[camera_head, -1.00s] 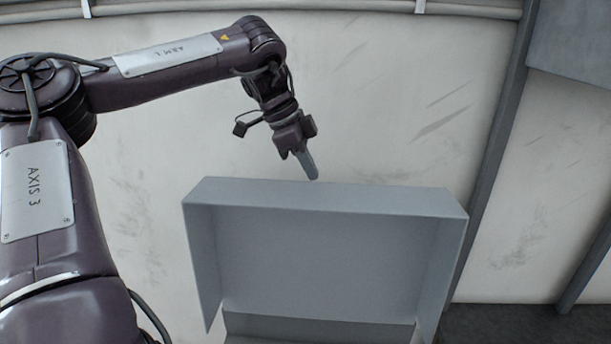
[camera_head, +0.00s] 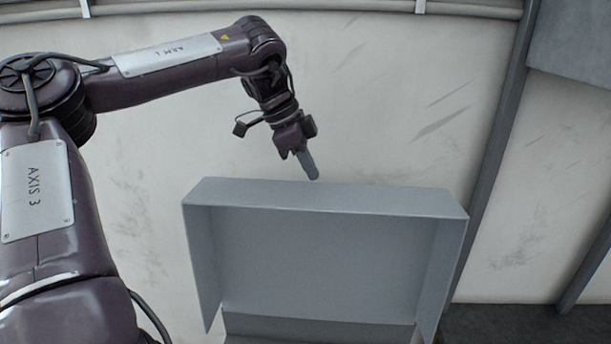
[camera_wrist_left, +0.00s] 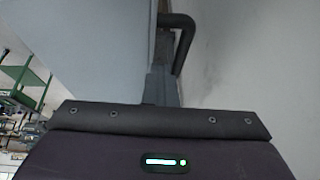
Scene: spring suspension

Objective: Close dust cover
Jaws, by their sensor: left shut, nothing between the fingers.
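The dust cover (camera_head: 320,260) is a large grey box-like lid. It stands raised in the head view, with its hollow side facing me and its upper edge at mid-height. My left gripper (camera_head: 313,178) points down just at or behind that upper edge, left of its middle. Its fingers are shut with nothing between them; I cannot tell whether they touch the cover. In the left wrist view, my fingers (camera_wrist_left: 162,88) reach along a pale grey panel, likely the cover (camera_wrist_left: 105,45). My right gripper is not in view.
A pale scuffed wall (camera_head: 400,90) stands behind the cover. A dark slanted post (camera_head: 497,140) rises to the right of it. In the left wrist view, a dark bent pipe (camera_wrist_left: 184,40) is close to the fingers, and green shelving (camera_wrist_left: 22,75) is far left.

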